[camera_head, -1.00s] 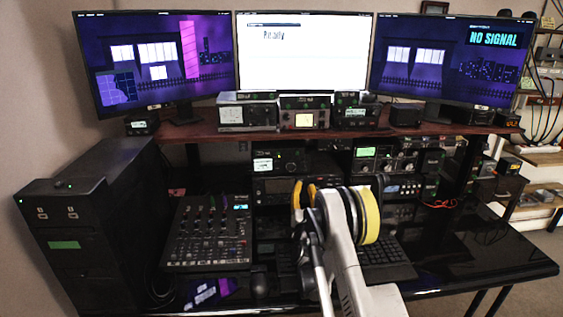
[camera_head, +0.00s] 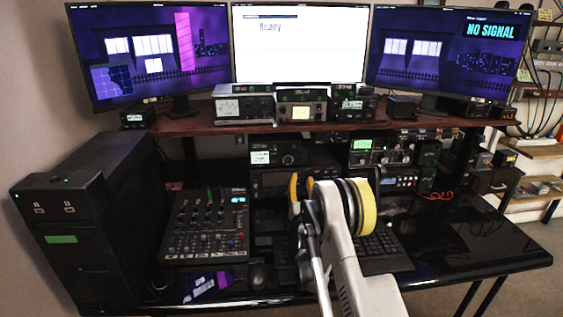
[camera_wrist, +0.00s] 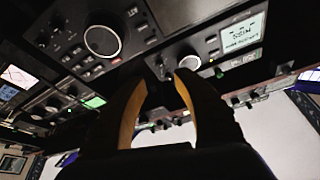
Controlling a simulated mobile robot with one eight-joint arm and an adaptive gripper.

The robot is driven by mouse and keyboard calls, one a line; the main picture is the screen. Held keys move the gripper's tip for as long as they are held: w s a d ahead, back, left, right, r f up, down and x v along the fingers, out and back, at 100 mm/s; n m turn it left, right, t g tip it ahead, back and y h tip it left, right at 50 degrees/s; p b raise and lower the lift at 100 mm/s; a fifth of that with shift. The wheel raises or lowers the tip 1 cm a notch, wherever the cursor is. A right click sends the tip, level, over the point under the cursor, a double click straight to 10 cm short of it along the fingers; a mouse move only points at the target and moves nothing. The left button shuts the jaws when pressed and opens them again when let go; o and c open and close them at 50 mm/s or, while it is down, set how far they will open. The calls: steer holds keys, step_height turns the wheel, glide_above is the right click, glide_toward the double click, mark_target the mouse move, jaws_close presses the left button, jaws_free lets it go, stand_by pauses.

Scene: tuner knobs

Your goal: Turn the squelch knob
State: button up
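In the wrist view my gripper (camera_wrist: 163,77) has its two dark fingers with yellow inner sides apart, with a gap and nothing held between the tips. Just beyond the tips is a radio front with a small round white-rimmed knob (camera_wrist: 190,62), close to the right finger's tip. A lit display (camera_wrist: 243,36) is on the same radio. A larger white-rimmed knob (camera_wrist: 102,40) is on the unit to the left. I cannot read which knob is the squelch knob, nor tell whether a finger touches one.
In the head view, radios (camera_head: 275,157) stand under a wooden shelf (camera_head: 215,124) with more units on top. A mixer (camera_head: 205,225) and mouse (camera_head: 257,275) are left of my arm, a keyboard (camera_head: 385,252) right. The desk's right end (camera_head: 480,235) is clear.

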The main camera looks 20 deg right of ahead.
mark_target(301, 163)
step_height(301, 163, up, 4)
steer(key=s+d+n+t+y+p, duration=0.2)
steer(key=n+y, duration=0.2)
steer(key=n, duration=0.5)
step_height(301, 163, down, 4)
steer(key=s+d+n+g+y, duration=0.1)
steer(key=d+n+g+y, duration=0.1)
steer(key=n+y, duration=0.65)
steer(key=w+n+h, duration=0.1)
steer(key=w, duration=0.2)
steer(key=w+r+b, duration=0.1)
steer(key=w, duration=0.1)
steer(key=w+r+n+h+b, duration=0.1)
steer(key=w, duration=0.2)
steer(key=shift+w+a+r+n+h, duration=0.1)
steer(key=shift+w+a+n+h, duration=0.2)
steer(key=shift+a+n+h, duration=0.1)
steer(key=shift+w+r, duration=0.25)
steer(key=shift+w, duration=0.2)
jaws_close()
